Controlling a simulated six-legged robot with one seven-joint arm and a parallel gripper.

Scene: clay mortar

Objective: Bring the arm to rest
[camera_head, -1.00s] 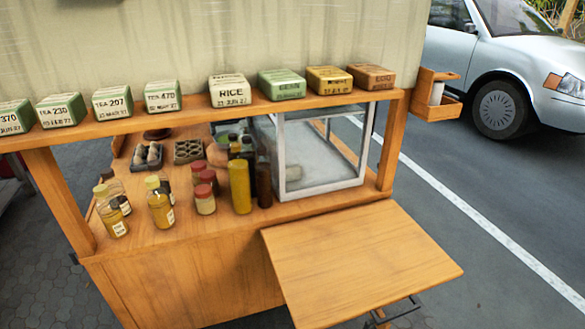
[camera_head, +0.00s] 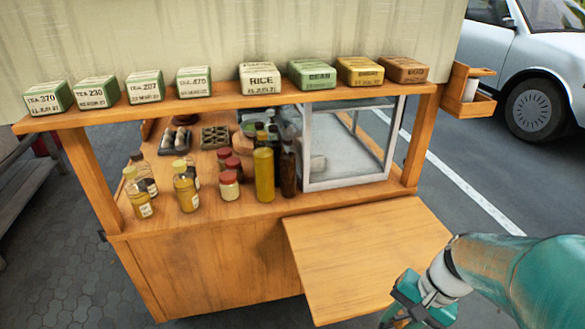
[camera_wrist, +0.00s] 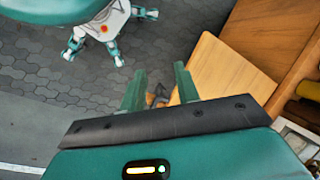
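My arm reaches in from the right edge of the head view. My teal gripper (camera_head: 405,312) is at the bottom, in front of the lower right part of the cart's fold-out board (camera_head: 350,250); its tips are cut off or hidden there. In the wrist view my gripper's two green fingers (camera_wrist: 160,88) stand apart. A small dark piece (camera_wrist: 159,97) shows between them; I cannot tell how far behind them it is. Nothing is visibly held. The fold-out board also shows in the wrist view (camera_wrist: 222,75), just right of the fingers.
The wooden cart (camera_head: 215,265) carries bottles and jars (camera_head: 187,187), a glass case (camera_head: 345,150) and a shelf of labelled boxes (camera_head: 260,77). A small side box (camera_head: 470,95) juts out at right. A white car (camera_head: 530,80) stands behind. Paving (camera_wrist: 40,55) is open left of the board.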

